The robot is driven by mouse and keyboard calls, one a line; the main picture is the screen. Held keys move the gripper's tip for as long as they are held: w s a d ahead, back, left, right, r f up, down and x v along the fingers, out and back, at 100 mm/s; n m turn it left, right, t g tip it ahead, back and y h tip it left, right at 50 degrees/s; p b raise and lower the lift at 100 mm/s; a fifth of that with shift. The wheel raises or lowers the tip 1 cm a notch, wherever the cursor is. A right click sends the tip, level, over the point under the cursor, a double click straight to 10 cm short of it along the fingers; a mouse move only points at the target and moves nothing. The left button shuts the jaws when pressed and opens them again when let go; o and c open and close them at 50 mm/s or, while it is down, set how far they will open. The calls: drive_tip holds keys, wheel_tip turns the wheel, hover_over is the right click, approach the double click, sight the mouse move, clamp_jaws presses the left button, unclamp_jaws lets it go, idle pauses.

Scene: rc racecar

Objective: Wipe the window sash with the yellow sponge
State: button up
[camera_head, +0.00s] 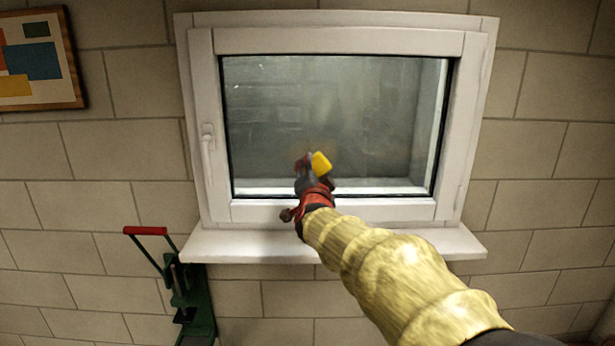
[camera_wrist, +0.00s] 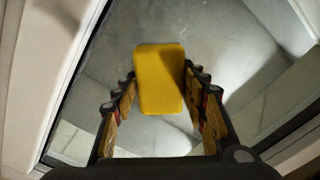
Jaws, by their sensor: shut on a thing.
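The yellow sponge (camera_head: 321,163) is held at the end of my gripper (camera_head: 309,166), in front of the lower middle of the window glass. In the wrist view, the sponge (camera_wrist: 160,80) sits between the fingertips of my gripper (camera_wrist: 160,88), with the fingers shut on its two sides. The white window sash (camera_head: 340,41) frames the glass and appears closed, with a handle (camera_head: 208,140) on its left side. I cannot tell whether the sponge touches the glass.
A white sill (camera_head: 240,246) juts out below the window. A green tool with a red handle (camera_head: 146,231) stands at the lower left. A framed picture (camera_head: 38,62) hangs on the block wall at the upper left. The wall right of the window is clear.

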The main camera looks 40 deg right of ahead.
sight(324, 162)
drive_tip(key=shift+s+d+f+b, duration=0.15)
drive_tip(key=shift+s+d+b, duration=0.5)
drive_tip(key=shift+d+b, duration=0.35)
drive_tip(key=s+d+b, duration=0.1)
drive_tip(key=b, duration=0.1)
drive_tip(key=s+d+b, duration=0.1)
drive_tip(key=d+b, duration=0.1)
drive_tip(key=b, duration=0.1)
drive_tip(key=shift+s+r+p, duration=0.1)
drive_tip(key=shift+r+p, duration=1)
drive_tip(key=shift+r, duration=0.45)
drive_tip(key=a+p, duration=0.1)
drive_tip(key=w+a+p, duration=0.1)
drive_tip(key=p, duration=0.1)
drive_tip(key=shift+w+a+p, duration=0.15)
drive_tip(key=shift+w+p, duration=0.1)
drive_tip(key=shift+p, duration=0.05)
drive_tip(key=shift+w+a+f, duration=0.1)
drive_tip(key=shift+w+a, duration=0.05)
drive_tip(key=shift+a, duration=0.1)
